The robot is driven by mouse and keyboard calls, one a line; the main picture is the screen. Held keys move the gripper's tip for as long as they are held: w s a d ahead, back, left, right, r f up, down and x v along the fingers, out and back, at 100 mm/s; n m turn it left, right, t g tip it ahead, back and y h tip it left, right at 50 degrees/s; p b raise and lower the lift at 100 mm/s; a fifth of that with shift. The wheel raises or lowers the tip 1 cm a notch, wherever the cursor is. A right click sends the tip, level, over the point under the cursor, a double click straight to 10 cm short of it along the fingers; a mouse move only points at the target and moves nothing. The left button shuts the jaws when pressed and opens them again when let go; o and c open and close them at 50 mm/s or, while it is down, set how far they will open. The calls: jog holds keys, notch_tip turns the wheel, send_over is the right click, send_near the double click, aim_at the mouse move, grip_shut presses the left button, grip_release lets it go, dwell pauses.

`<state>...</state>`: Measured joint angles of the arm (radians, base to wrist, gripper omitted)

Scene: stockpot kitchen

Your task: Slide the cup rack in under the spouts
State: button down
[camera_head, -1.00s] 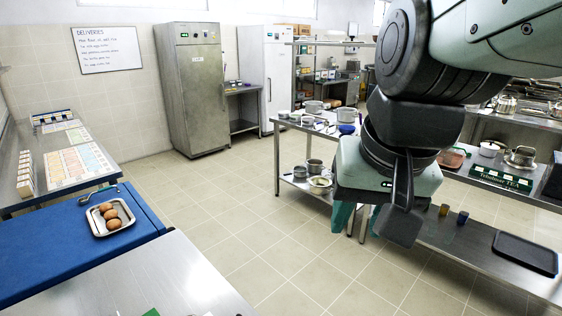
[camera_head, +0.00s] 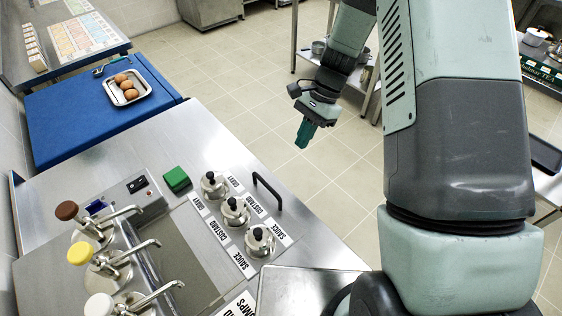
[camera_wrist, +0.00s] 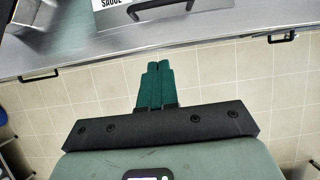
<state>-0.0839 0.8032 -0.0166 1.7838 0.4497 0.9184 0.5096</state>
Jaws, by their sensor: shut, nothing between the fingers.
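In the head view, three pump dispensers with brown, yellow and white knobs stand on the steel counter, their spouts (camera_head: 131,250) pointing right. To their right is what looks like the cup rack (camera_head: 268,235), with lidded steel cups, labels reading custard, sauce and gravy, and a black handle (camera_head: 268,190). The handle also shows at the top of the wrist view (camera_wrist: 160,11). My gripper (camera_head: 303,136) is shut and empty, out past the counter's far edge over the floor, beyond the handle. Its green fingers (camera_wrist: 157,66) are together in the wrist view.
A green block (camera_head: 177,179) and a switch (camera_head: 137,185) sit on the counter behind the pumps. A tray of eggs (camera_head: 127,88) lies on a blue worktop (camera_head: 70,122). Open floor surrounds my gripper. More black handles (camera_wrist: 282,37) line the counter front.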

jog(key=x, duration=0.3)
jog(key=s+a+x, duration=0.1)
jog(key=x, duration=0.3)
jog(key=r+x, duration=0.1)
jog(key=x, duration=0.2)
jog(key=shift+s+a+f, duration=0.3)
jog(key=shift+s+a, duration=0.15)
jog(key=shift+a, duration=0.05)
jog(key=shift+s+a+r, duration=0.1)
jog(key=shift+s+a, duration=0.4)
jog(key=shift+s+a, duration=0.1)
jog(key=shift+s+a, duration=0.25)
send_over(220, 233)
jog(key=shift+s, duration=0.1)
